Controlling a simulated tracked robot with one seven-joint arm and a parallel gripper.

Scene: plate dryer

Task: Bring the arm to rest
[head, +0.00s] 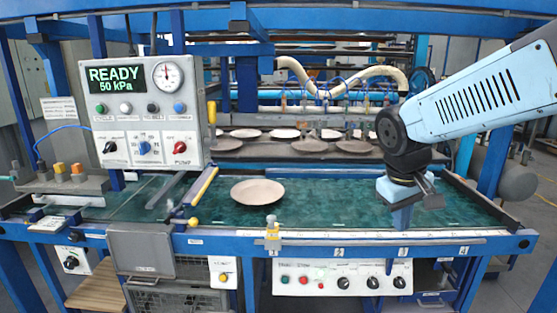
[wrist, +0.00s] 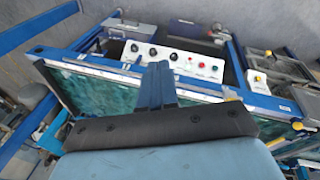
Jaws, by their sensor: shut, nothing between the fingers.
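My gripper (head: 401,217) hangs over the right part of the green work surface (head: 330,212), fingers pointing down, near the front blue rail. Its fingers are together with nothing between them. In the wrist view my gripper (wrist: 157,75) shows as a blue pair of fingers held side by side, in front of the blue rail. A light brown plate (head: 258,191) lies on the green surface to the left, well apart from my gripper.
A control box (head: 145,112) reading "READY 50 kPa" stands at left. Several plates (head: 285,133) sit in rows at the back under hoses. A lower knob panel (head: 340,279) hangs below the front rail (head: 440,239). The green surface between plate and gripper is clear.

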